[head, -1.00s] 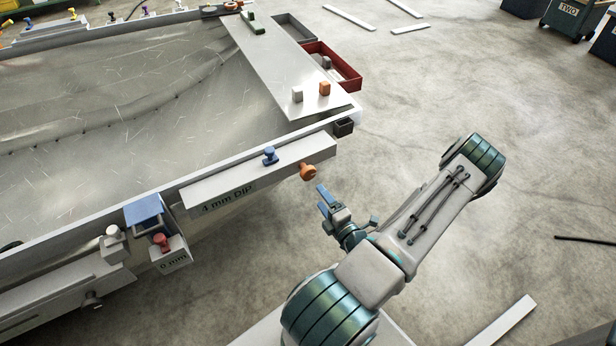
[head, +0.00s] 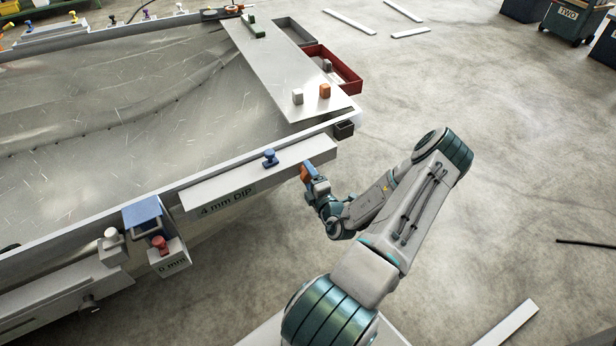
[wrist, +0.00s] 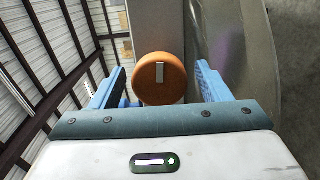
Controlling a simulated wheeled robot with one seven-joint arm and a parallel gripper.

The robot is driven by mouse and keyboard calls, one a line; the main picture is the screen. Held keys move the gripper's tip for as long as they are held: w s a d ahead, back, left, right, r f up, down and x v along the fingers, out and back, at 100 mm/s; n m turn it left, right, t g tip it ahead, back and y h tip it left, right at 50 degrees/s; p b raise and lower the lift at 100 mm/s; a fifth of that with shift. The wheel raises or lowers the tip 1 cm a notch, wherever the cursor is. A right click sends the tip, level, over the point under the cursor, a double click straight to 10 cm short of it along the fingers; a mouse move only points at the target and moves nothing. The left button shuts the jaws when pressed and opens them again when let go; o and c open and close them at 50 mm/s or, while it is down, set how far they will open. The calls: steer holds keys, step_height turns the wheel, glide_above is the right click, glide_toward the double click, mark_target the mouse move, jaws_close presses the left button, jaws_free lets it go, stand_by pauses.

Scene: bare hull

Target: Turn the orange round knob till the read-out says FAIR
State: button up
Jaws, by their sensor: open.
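The orange round knob (wrist: 160,80) is on the end of a grey bar in the wrist view, with a pale mark on its face. It also shows in the head view (head: 304,174), partly hidden by my gripper. My gripper (head: 309,172) is at the knob. Its blue fingers (wrist: 160,84) are open, one on each side of the knob, with a gap visible on both sides. The read-out (head: 227,200) on the side of the bar says "4 mm DIP".
A blue knob (head: 270,158) stands on top of the bar. To the left are a blue clamp-like block (head: 143,211) and a red knob (head: 159,243) above a "0 mm" label. A dark small box (head: 344,130) juts out right of the bar.

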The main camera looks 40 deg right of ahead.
steer(key=shift+w+d, duration=0.1)
steer(key=shift+w, duration=0.15)
steer(key=c, duration=1)
steer(key=shift+o, duration=0.2)
steer(key=shift+n, duration=0.3)
